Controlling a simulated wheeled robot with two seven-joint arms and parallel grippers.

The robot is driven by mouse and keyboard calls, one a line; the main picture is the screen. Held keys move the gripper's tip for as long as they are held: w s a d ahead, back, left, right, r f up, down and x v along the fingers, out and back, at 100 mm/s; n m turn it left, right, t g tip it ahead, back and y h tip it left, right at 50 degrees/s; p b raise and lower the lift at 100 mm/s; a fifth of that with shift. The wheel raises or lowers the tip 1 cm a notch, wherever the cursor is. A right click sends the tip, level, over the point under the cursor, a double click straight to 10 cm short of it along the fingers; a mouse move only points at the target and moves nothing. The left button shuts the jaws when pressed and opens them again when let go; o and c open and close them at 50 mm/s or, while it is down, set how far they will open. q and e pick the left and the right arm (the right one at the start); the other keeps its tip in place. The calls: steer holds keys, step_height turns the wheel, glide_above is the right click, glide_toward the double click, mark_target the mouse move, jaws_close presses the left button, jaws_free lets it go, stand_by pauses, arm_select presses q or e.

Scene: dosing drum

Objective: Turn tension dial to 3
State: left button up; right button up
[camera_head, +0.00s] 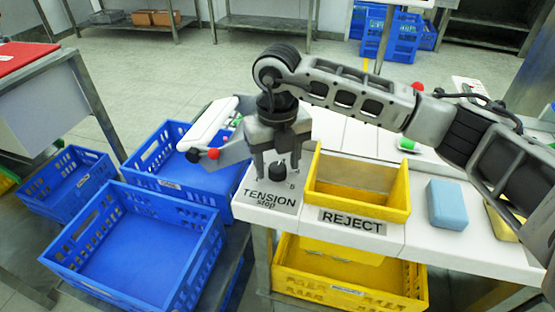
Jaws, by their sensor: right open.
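I cannot tell whether the fingers touch the knob. The dial's pointer setting cannot be read. My left gripper does not show.
A yellow bin (357,187) labelled "REJECT" stands just right of the dial. A blue block (447,205) lies farther right on the white table. Blue crates (140,240) stand low at the left, and a yellow crate (350,289) is below the table. A red-tipped lever (230,153) is close left of my gripper.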

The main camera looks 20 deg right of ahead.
mark_target(278, 168)
step_height(278, 168, up, 16)
stand_by(0.5)
steer(key=shift+s+f, duration=0.1)
